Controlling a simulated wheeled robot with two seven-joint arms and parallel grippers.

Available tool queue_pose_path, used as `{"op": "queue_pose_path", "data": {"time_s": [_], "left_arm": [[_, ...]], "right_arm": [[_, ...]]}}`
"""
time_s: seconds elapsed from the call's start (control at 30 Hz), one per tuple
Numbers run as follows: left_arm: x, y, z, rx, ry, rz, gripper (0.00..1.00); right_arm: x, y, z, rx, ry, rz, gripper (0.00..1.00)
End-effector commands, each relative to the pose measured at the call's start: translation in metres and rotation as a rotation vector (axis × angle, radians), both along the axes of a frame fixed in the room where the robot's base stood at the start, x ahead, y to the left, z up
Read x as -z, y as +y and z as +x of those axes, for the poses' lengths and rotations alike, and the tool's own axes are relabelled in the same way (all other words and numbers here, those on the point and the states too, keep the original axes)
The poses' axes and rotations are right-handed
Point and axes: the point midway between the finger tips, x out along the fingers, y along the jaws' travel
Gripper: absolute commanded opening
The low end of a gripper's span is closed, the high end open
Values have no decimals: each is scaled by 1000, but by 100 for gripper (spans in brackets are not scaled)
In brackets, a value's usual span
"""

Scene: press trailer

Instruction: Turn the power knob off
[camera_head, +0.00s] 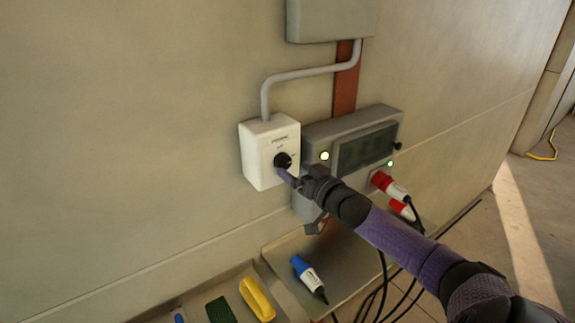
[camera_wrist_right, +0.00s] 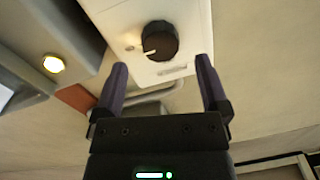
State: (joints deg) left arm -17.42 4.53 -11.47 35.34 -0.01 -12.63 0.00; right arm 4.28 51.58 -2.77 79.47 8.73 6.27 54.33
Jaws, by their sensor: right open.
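The black round power knob (camera_head: 283,160) is on the front of a white box (camera_head: 257,158) fixed to the wall. In the right wrist view, the knob (camera_wrist_right: 160,41) shows a white pointer line toward the picture's lower left. My right gripper (camera_head: 289,179) is at the box front, just below and right of the knob. In the right wrist view, my right gripper (camera_wrist_right: 162,63) is open, with its two purple fingers apart and nothing between them. The knob lies just past the fingertips, and no contact shows. The lettering on the box is too small to read. My left gripper is not in view.
A grey panel (camera_head: 370,150) with a dark screen and lit lamps is right of the box. Red-and-white plugs (camera_head: 388,185) with cables stick out below it. A grey conduit (camera_head: 310,72) runs above. Trays below hold a blue-and-white plug (camera_head: 308,276) and a yellow item (camera_head: 257,299).

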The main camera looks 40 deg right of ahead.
Motion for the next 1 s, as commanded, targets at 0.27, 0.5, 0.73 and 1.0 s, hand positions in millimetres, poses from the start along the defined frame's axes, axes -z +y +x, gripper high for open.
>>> {"op": "queue_pose_path", "data": {"time_s": [0.27,0.5,0.73,1.0], "left_arm": [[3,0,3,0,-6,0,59],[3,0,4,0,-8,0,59],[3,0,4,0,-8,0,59],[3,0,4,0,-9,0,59]], "right_arm": [[0,-2,30,1,-1,-1,94],[0,-2,33,1,1,-2,94],[0,-1,33,1,1,-2,69],[0,-1,33,1,1,-2,11]]}}
